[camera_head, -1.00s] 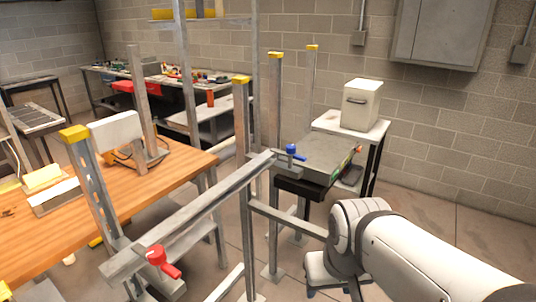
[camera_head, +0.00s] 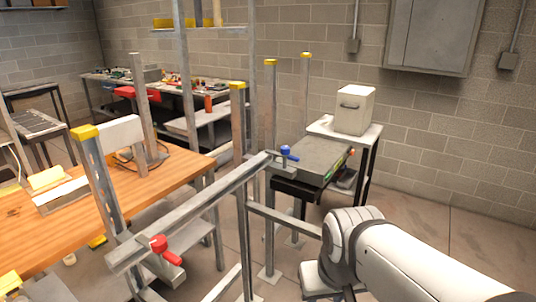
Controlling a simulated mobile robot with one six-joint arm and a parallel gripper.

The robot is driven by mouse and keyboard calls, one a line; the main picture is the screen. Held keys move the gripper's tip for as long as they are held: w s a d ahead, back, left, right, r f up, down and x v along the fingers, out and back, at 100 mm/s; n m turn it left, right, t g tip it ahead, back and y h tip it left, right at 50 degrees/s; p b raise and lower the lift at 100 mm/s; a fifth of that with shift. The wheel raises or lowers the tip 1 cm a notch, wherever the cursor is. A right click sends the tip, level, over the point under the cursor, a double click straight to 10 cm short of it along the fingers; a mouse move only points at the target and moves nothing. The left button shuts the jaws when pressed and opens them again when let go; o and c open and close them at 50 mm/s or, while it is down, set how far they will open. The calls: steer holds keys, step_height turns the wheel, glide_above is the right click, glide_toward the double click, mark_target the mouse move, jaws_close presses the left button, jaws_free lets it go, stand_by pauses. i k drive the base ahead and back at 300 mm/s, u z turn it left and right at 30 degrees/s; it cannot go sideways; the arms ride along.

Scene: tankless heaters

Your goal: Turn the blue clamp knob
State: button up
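The blue clamp knob (camera_head: 288,153) sits at the far right end of a grey metal rail (camera_head: 200,210) in the head view. A red clamp knob (camera_head: 164,247) sits near the rail's near left end. My white arm reaches in from the lower right. My gripper is at the bottom edge, below and right of the blue knob and apart from it. Its fingertips are cut off or hidden, so its opening cannot be told.
Upright metal posts with yellow caps (camera_head: 237,86) stand around the rail. A wooden table (camera_head: 180,178) is at left. Behind the blue knob are a grey bench (camera_head: 312,160) and a white box (camera_head: 354,110) on a stand. Open floor (camera_head: 440,240) lies at right.

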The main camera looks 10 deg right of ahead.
mark_target(285, 150)
steer(key=z, duration=0.15)
steer(key=k, duration=0.35)
steer(key=u, duration=2.2)
steer(key=k, duration=1.35)
steer(key=z, duration=1.5)
steer(key=i, duration=1.85)
steer(key=z, duration=0.15)
